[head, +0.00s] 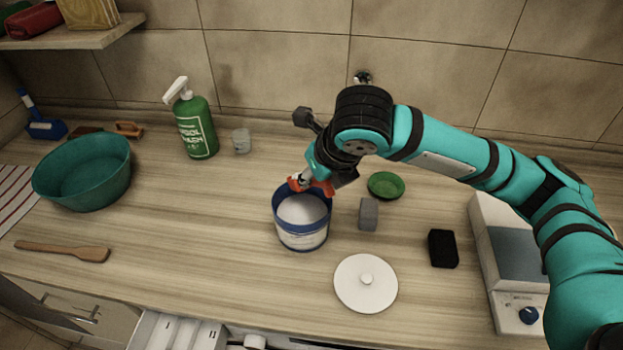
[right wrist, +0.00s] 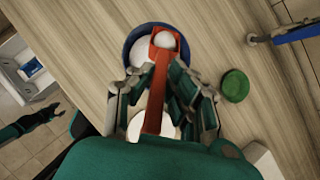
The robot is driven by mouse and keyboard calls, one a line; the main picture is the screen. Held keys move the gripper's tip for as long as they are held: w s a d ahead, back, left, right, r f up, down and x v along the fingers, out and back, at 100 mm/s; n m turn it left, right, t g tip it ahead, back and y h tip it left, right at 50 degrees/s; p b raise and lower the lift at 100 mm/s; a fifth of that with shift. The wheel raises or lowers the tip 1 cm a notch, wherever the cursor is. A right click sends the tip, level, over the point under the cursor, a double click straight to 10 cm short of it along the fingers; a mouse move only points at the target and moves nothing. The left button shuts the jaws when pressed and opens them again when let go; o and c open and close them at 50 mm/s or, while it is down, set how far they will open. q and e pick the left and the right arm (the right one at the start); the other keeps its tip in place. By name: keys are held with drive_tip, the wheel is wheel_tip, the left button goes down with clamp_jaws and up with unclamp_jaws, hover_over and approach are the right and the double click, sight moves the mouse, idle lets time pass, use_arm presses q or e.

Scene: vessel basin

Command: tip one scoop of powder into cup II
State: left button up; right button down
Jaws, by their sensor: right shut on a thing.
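My right gripper (head: 330,180) is shut on a red scoop (head: 322,187), held just above a blue-rimmed tub (head: 301,242) of white powder (head: 300,208). In the right wrist view the fingers (right wrist: 165,88) close on the handle of the scoop (right wrist: 153,121). Its bowl shows a rounded white heap of powder (right wrist: 163,39) over the tub's opening. White panels marked I (head: 166,326) and II (head: 212,334) show at the counter's front edge.
A white lid (head: 352,293) lies in front of the tub. A grey block (head: 368,214), green dish (head: 386,185), black block (head: 443,248) and scale (head: 510,255) stand to the right.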

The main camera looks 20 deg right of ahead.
sight(327, 181)
drive_tip(key=shift+s+d+r+t+y+b, duration=0.1)
drive_tip(key=shift+s+r+t+y+b, duration=0.25)
drive_tip(key=shift+t+b, duration=0.5)
drive_tip(key=shift+s+d+t+y+b, duration=0.15)
drive_tip(key=shift+s+t+b, duration=0.35)
drive_tip(key=shift+b, duration=0.55)
drive_tip(key=shift+s+d+r+t+y+b, duration=0.1)
drive_tip(key=shift+s+r+t+y+b, duration=0.15)
drive_tip(key=shift+t+b, duration=0.65)
drive_tip(key=shift+s+r+t+b, duration=0.15)
drive_tip(key=shift+t+b, duration=0.1)
drive_tip(key=shift+b, duration=0.15)
